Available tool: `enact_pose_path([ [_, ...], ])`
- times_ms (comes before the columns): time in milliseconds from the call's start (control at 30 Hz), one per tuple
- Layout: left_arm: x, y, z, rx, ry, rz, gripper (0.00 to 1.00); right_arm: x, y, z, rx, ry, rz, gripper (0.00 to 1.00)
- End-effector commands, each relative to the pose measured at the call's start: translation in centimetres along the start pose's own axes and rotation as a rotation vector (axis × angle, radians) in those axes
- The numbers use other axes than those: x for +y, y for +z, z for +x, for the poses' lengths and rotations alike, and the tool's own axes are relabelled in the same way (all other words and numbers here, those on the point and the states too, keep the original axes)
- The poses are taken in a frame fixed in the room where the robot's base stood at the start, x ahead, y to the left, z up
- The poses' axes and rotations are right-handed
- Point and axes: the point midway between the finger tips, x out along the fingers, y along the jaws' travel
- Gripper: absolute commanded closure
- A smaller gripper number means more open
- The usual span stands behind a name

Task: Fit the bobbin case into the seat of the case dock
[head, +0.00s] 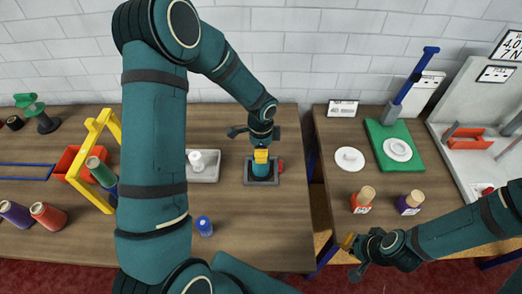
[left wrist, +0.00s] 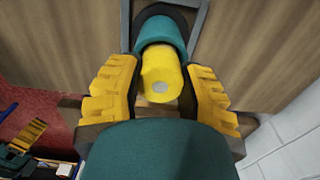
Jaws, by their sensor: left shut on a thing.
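The bobbin case appears as a teal cylinder (head: 262,172) with a yellow end, which shows between the fingers in the left wrist view (left wrist: 161,75). My left gripper (head: 261,156) points down and is shut on it, one yellow finger on each side. The case is over or in the grey case dock (head: 248,181) on the left table. Its lower end and the seat are hidden, so I cannot tell how deep it sits. My right gripper (head: 350,243) is low by the right table's front edge, apart from things; its jaw opening is unclear.
A grey tray (head: 209,176) with a white part lies left of the dock. A yellow frame (head: 97,135) and an orange bin (head: 70,164) are farther left. A gap separates the dock's table from the right table (head: 335,195).

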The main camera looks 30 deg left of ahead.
Motion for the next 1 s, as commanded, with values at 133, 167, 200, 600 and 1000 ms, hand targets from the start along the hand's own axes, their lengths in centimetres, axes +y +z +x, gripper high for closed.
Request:
enact_pose_path([
  [133,-0.1,0.0,-0.1,0.001,-0.002,0.000,1.00,0.0,0.0,0.0,0.000,0.000,0.000,1.00],
  [167,-0.1,0.0,-0.1,0.001,-0.002,0.000,1.00,0.0,0.0,0.0,0.000,0.000,0.000,1.00],
  [200,-0.1,0.0,0.1,0.001,-0.001,0.000,1.00,0.1,0.0,0.1,0.000,0.000,0.000,1.00],
  [600,0.0,0.0,0.2,0.000,0.000,0.000,0.34,0.1,0.0,0.3,0.000,0.001,0.000,1.00],
  [1000,-0.1,0.0,-4.2,0.003,-0.006,-0.002,0.34,-0.1,0.0,-0.3,0.000,-0.001,0.000,1.00],
])
